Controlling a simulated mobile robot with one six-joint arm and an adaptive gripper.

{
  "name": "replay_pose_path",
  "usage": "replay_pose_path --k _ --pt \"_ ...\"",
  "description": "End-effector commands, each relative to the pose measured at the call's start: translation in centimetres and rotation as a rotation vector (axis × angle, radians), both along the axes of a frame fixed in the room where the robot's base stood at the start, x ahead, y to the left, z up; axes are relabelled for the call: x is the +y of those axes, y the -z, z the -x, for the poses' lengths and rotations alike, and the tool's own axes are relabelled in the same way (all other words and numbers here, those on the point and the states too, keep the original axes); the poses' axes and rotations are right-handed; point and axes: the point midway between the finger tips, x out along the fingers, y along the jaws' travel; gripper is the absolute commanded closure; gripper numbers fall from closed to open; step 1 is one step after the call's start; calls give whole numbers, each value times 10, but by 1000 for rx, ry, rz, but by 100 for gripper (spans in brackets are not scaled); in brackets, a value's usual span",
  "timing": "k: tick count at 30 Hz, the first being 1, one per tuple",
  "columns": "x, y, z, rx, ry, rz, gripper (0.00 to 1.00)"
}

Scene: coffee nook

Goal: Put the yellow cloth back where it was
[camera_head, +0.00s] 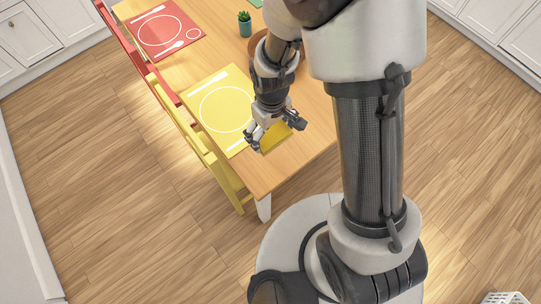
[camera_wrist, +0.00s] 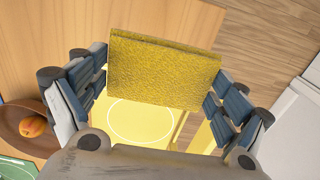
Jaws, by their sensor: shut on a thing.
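The yellow cloth (camera_wrist: 162,68) is a folded, textured rectangle. In the wrist view it sits between the two fingers of my gripper (camera_wrist: 158,82), which is shut on it. In the head view my gripper (camera_head: 268,130) is over the near end of the wooden table, beside the right edge of the yellow placemat (camera_head: 208,90). Part of the cloth (camera_head: 273,138) shows there below the fingers; I cannot tell whether it touches the table. The yellow placemat, with a printed plate outline, also shows beyond the cloth in the wrist view (camera_wrist: 160,143).
A red placemat (camera_head: 165,29) and a small potted plant (camera_head: 244,22) are farther along the wooden table (camera_head: 308,136). A brown bowl (camera_wrist: 25,124) holds an orange fruit (camera_wrist: 32,126). A yellow chair (camera_head: 190,135) and a red chair (camera_head: 130,48) line the left side.

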Motion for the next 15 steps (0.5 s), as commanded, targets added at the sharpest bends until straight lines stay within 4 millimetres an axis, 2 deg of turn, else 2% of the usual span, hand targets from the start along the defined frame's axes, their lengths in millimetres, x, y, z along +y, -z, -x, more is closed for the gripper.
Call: replay_pose_path --k 1,9,12,15 --pt "-1 20 1 6 2 2 31" --pt "-1 93 1 5 4 2 31" --pt "-1 113 0 4 5 1 31" --pt "-1 124 -1 1 5 1 31"
